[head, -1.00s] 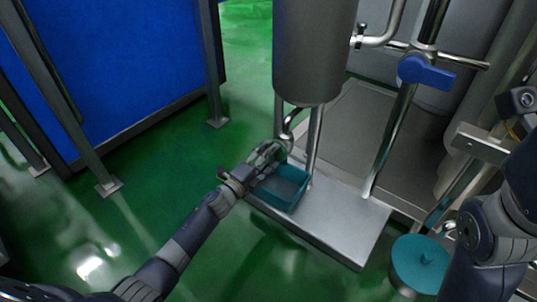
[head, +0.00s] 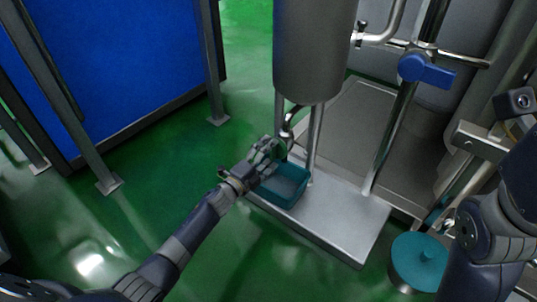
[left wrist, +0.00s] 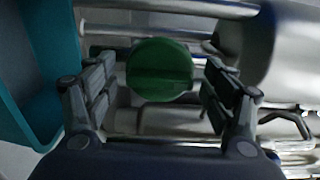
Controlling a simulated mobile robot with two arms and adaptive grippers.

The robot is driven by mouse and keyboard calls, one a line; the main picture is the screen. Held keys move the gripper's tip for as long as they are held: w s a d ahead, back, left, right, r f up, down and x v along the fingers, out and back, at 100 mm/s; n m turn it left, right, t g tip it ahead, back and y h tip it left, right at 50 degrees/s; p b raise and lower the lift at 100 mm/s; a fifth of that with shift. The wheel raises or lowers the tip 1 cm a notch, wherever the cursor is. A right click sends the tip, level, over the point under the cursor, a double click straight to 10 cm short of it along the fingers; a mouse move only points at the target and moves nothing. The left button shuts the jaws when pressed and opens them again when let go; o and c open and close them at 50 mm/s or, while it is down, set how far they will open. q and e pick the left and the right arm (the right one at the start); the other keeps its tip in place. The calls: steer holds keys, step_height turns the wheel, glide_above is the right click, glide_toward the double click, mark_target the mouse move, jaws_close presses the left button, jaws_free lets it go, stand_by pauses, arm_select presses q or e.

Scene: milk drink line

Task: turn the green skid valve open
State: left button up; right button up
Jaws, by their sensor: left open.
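The green skid valve (left wrist: 160,70) shows in the left wrist view as a round green knob with a ridge across its middle. It sits between the two fingers of my left gripper (left wrist: 160,88), with a gap visible on each side. My left gripper is open. In the head view my left gripper (head: 270,150) is under the steel tank, beside the teal bin; the green knob there is mostly hidden by the fingers. My right arm shows at the right edge of the head view, but its fingers are out of view.
The teal bin (head: 284,196) stands on the steel skid plate (head: 340,229) just below my left gripper; its wall also fills the left of the left wrist view (left wrist: 42,75). The steel tank (head: 314,50) hangs above. A blue valve handle (head: 427,71) is on pipework at right. A teal-lidded pot (head: 419,262) stands lower right.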

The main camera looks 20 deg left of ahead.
arm_select(q)
steer(key=v, duration=1.2)
stand_by(0.3)
